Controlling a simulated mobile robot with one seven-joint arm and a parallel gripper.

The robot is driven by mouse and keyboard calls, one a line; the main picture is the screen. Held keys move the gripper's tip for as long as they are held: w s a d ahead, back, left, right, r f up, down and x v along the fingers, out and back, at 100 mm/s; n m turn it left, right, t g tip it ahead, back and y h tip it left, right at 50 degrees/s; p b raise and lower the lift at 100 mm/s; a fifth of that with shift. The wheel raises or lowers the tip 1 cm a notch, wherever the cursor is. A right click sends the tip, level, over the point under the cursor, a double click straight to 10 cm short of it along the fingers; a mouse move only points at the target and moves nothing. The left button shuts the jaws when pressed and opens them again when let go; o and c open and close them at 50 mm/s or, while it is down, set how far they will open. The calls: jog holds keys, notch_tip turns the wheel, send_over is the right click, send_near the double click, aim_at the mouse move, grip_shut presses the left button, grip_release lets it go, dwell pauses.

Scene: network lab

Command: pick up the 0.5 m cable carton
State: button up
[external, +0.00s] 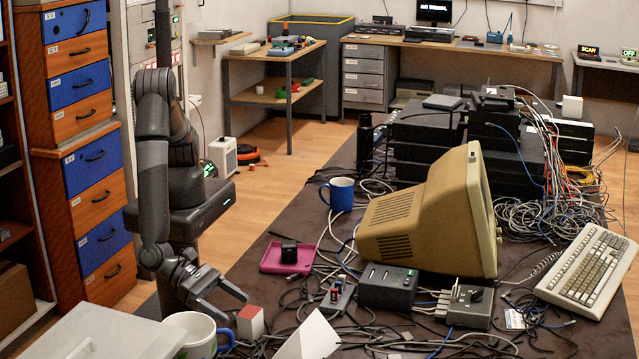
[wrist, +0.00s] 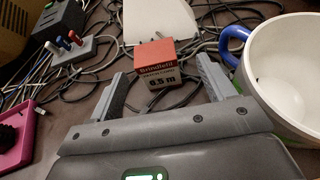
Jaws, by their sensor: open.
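The 0.5 m cable carton (external: 250,323) is a small box with a red top and pale sides, upright on the dark table. In the wrist view the carton (wrist: 157,64) shows its printed label, including "0.5 m", and sits just ahead of the gap between my fingers. My gripper (external: 238,307) is open and empty, tilted down, with its fingertips close to the carton, one to each side in the wrist view. I cannot tell whether either finger touches it.
A white mug (wrist: 285,75) with a blue handle stands close to the right of the carton. A white folded card (external: 311,338) and loose black cables lie beside it. A pink tray (external: 287,257) and a switch box (external: 388,286) are farther back.

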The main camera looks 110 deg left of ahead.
aim_at(250, 312)
jog(key=x, duration=0.5)
jog(key=shift+w+a, duration=0.25)
jog(key=shift+w, duration=0.2)
jog(key=shift+c, duration=0.3)
jog(key=c, duration=1.1)
